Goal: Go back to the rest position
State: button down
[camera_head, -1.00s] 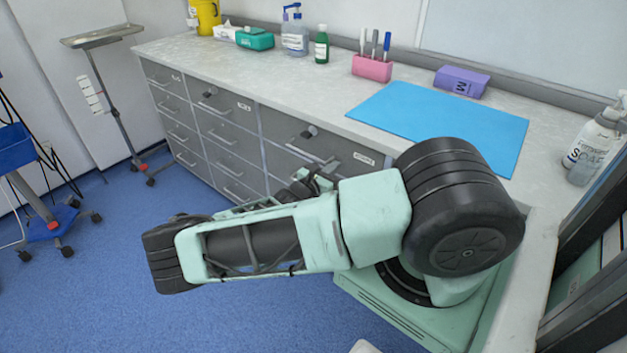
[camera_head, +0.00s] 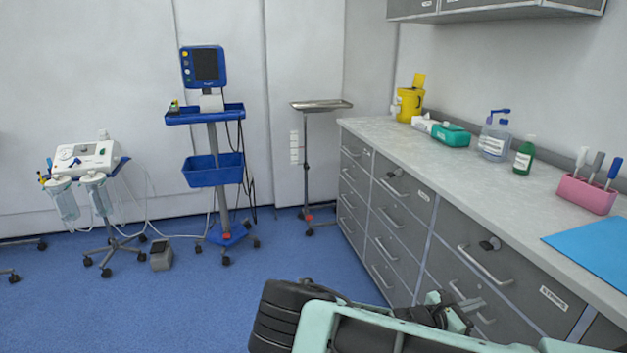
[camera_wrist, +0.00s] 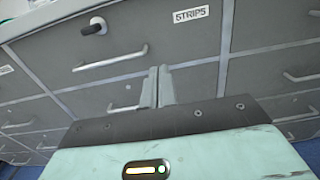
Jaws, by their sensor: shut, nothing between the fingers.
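My gripper shows in the wrist view (camera_wrist: 157,88) with its two grey fingers close together and nothing between them. It points at the grey drawer fronts, with a drawer labelled "STRIPS" (camera_wrist: 200,50) beyond it. In the head view my arm is folded low at the bottom right, in front of the drawer cabinet (camera_head: 408,215). Part of my gripper (camera_head: 462,308) shows there beside the arm, partly hidden by it.
The counter (camera_head: 450,160) carries a yellow container (camera_head: 409,106), a green box (camera_head: 451,135), bottles, a pink holder (camera_head: 586,194) and a blue mat (camera_head: 605,245). A tray stand (camera_head: 321,105), a monitor cart (camera_head: 212,175) and a suction unit (camera_head: 85,160) stand at the back. Blue floor is open at left.

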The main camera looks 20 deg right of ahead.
jog(key=s+a+r+m+g+y, duration=0.1)
jog(key=s+a+m+y, duration=0.25)
jog(key=a, duration=0.35)
jog(key=s+a+r+m+g+y, duration=0.1)
jog(key=s+a+m+g+y, duration=0.2)
jog(key=a, duration=0.5)
jog(key=s+a+r+m+y, duration=0.1)
jog(key=s+a+m+y, duration=0.15)
jog(key=a+y, duration=0.35)
jog(key=s+a+r+m+t+y, duration=0.1)
jog(key=s+a+r+y, duration=0.2)
jog(key=s+a+r, duration=0.2)
jog(key=s+a+r+t+y, duration=0.2)
jog(key=s+a+r, duration=0.3)
jog(key=a+r, duration=0.5)
notch_tip(320, 180, up, 6)
jog(key=shift+s+a+r+m+y, duration=0.2)
jog(key=shift+a+m+y, duration=0.2)
jog(key=shift+y, duration=0.15)
jog(key=shift+w, duration=0.1)
